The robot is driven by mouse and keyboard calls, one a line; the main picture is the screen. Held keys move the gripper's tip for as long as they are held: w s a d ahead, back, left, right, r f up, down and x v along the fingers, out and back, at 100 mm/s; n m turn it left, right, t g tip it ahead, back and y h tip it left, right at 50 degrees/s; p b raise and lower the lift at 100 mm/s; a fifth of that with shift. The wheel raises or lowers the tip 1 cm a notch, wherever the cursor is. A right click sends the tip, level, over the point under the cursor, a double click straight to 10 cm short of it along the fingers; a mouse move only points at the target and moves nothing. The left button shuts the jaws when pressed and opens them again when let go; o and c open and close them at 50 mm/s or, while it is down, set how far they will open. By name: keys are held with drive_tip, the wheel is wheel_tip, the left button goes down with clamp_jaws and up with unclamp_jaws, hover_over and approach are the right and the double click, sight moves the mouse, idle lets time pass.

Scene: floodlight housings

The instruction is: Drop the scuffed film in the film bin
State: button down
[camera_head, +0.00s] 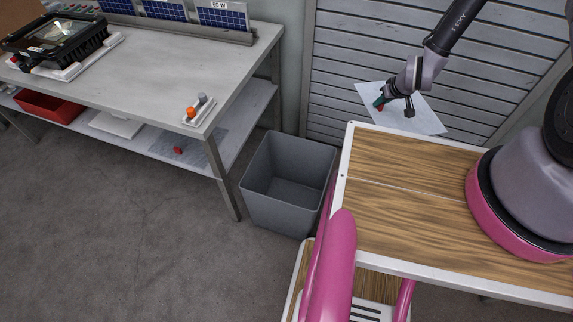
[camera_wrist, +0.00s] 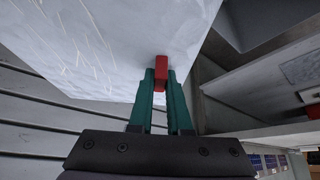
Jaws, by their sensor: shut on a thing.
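The scuffed film (camera_head: 425,116) is a pale translucent sheet with a red tab. In the wrist view the film (camera_wrist: 85,45) shows light scratch lines. My gripper (camera_head: 379,104) is shut on the red tab (camera_wrist: 161,72), its teal fingers on either side, and holds the sheet in the air in front of the slatted wall. An open grey bin (camera_head: 268,212), likely the film bin, stands on the floor between the workbench and my wood-topped base. It looks empty inside. The film is above and to the right of the bin in the head view, apart from it.
The workbench (camera_head: 165,75) at left carries a black floodlight housing (camera_head: 60,40), small solar panels (camera_head: 222,15) and a holder with an orange knob (camera_head: 192,112). Its lower shelf holds a red tray (camera_head: 48,107) and another clear sheet (camera_head: 205,148) with a red tab.

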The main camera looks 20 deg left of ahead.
drive_tip(key=s+a+f+n+g+y, duration=0.1)
drive_tip(key=s+a+f+n, duration=0.2)
drive_tip(key=a+f, duration=0.45)
drive_tip(key=s+a+f+n+g+y, duration=0.1)
drive_tip(key=s+a+f+n, duration=0.25)
drive_tip(key=a, duration=0.75)
drive_tip(key=s+a+f+n+g, duration=0.1)
drive_tip(key=s+a+f+n, duration=0.1)
drive_tip(key=s+a+f, duration=0.3)
drive_tip(key=s+a+f+n+g+y, duration=0.1)
drive_tip(key=s+a+f, duration=0.4)
drive_tip(key=f, duration=0.7)
drive_tip(key=shift+s+a+n+g, duration=0.3)
drive_tip(key=shift+s+n+g, duration=0.2)
drive_tip(key=shift+s+n, duration=0.8)
drive_tip(key=c, duration=0.8)
unclamp_jaws()
